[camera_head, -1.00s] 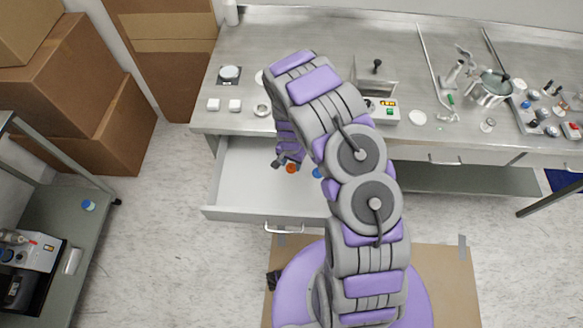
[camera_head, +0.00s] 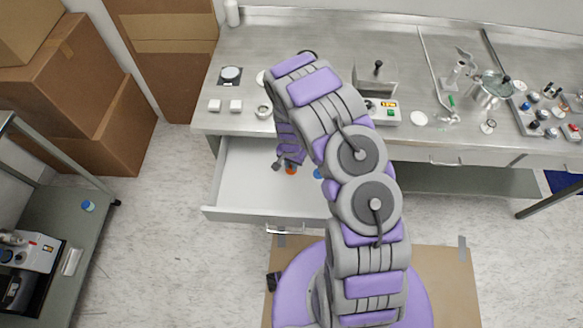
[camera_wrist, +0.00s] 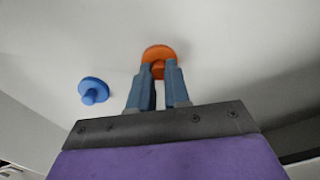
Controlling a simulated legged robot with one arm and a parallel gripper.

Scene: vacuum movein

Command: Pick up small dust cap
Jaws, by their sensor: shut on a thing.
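My gripper (camera_wrist: 159,78) is down inside the open drawer (camera_head: 245,195). Its blue-grey fingers are shut on an orange cap (camera_wrist: 157,53), whose round flange shows just beyond the fingertips in the wrist view. In the head view the orange cap (camera_head: 291,170) shows at the gripper's lower end, partly covered by it. A blue cap (camera_wrist: 93,90) with a short stem lies to the left on the drawer floor in the wrist view. It also shows in the head view (camera_head: 317,174), right beside my arm. I cannot tell whether the orange cap touches the floor.
The drawer's walls and front with its handle (camera_head: 285,230) surround the gripper. The steel bench (camera_head: 320,40) above holds a control box (camera_head: 382,111), a pot (camera_head: 490,90) and several small parts. A cart (camera_head: 80,225) stands at the left.

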